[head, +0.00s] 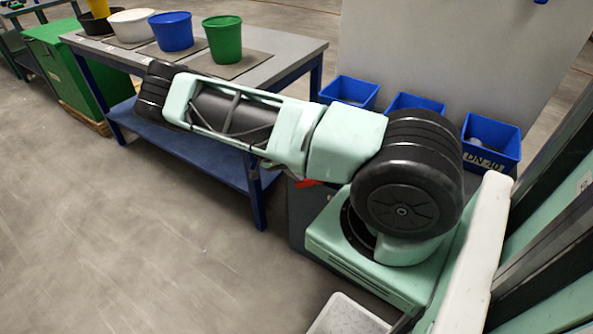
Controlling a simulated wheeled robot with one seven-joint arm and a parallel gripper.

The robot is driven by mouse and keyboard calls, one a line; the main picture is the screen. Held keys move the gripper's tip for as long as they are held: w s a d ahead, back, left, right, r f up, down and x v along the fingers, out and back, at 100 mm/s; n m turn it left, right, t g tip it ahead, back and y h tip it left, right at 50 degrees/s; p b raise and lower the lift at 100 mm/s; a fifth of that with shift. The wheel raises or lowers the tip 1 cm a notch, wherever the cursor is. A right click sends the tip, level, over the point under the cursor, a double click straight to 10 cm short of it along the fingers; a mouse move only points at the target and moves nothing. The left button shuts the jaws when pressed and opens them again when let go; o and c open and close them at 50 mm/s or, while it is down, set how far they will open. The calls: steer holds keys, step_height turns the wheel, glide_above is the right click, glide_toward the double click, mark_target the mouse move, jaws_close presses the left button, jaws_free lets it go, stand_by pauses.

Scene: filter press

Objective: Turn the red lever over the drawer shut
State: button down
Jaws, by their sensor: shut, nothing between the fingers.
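A small red piece (307,183) shows just below my arm, at the front of a dark grey cabinet (297,215). It may be the red lever, but most of it is hidden behind my arm and its position cannot be told. No drawer can be made out; my arm and body cover most of the cabinet front. My arm stretches from the right across the middle of the head view towards the upper left. My gripper is not in view.
A grey-topped table (282,48) with blue legs holds a green bucket (222,40), a blue bucket (172,31) and other tubs. Blue bins (490,143) stand behind my arm. A green crate (62,65) is at the far left. The floor at left is clear.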

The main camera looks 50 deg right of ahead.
mark_target(299, 185)
step_height(299, 185, down, 3)
steer(key=g+b, duration=0.1)
steer(key=b, duration=0.2)
steer(key=shift+s+r+g, duration=0.15)
steer(key=shift+r+g, duration=0.05)
steer(key=shift+g, duration=0.2)
steer(key=g+b, duration=0.1)
steer(key=b, duration=0.1)
steer(key=s+f+g+b, duration=0.1)
steer(key=b, duration=0.1)
steer(key=shift+f+n+g+h, duration=0.3)
steer(key=shift+n+h, duration=0.1)
steer(key=shift+s+d+f+n+g+h+b, duration=0.15)
steer(key=shift+s+g+b, duration=0.25)
steer(key=shift+g+b, duration=0.45)
steer(key=shift+s+a+f+n+g+h+b, duration=0.1)
steer(key=shift+s+f+n+g+h+b, duration=0.3)
steer(key=shift+b, duration=0.8)
steer(key=shift+s+d+f+m+g+h+b, duration=0.1)
steer(key=shift+s+g+b, duration=0.25)
steer(key=shift+g+b, duration=0.55)
steer(key=shift+w, duration=0.1)
